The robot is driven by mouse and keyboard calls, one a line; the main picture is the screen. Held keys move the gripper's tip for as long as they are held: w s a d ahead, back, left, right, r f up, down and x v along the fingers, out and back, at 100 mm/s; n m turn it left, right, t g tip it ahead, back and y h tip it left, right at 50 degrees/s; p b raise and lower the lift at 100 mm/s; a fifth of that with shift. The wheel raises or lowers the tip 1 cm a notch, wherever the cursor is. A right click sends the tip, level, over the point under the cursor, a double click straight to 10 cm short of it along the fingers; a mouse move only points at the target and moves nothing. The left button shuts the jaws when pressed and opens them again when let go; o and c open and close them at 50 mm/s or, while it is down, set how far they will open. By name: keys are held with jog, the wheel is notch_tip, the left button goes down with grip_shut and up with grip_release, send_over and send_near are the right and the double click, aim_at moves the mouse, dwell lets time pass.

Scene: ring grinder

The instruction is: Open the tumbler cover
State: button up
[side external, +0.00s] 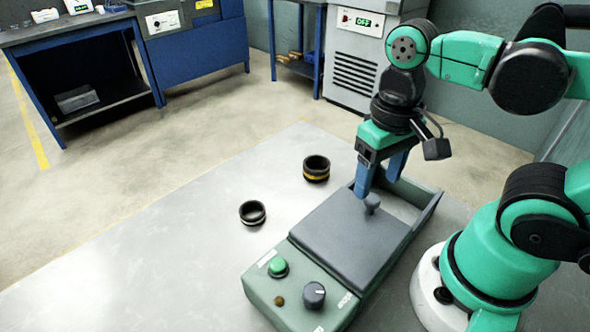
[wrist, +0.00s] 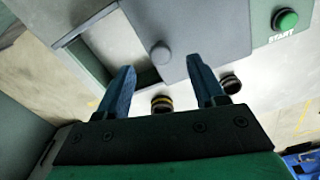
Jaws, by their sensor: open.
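The tumbler cover (side external: 345,238) is a flat dark grey plate on the green-grey grinder body (side external: 266,296), with a short round knob (side external: 372,203) near its far edge. The cover also shows in the wrist view (wrist: 205,38), with the knob (wrist: 161,53) near its edge. My gripper (side external: 376,190) has blue fingers and is over the far end of the cover at the knob. In the wrist view my gripper (wrist: 163,76) is open, and the knob appears between the fingertips' directions, slightly beyond them. I cannot tell whether a finger touches it.
Two dark rings, one with a yellow band (side external: 316,169) and one with a pale band (side external: 252,213), sit on the table (side external: 150,255) left of the grinder. A green button (side external: 278,268) and a dark dial (side external: 314,294) are on the grinder's near panel.

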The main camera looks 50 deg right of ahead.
aim_at(374, 198)
jog(key=shift+f, duration=1.55)
grip_shut()
dwell(0.4)
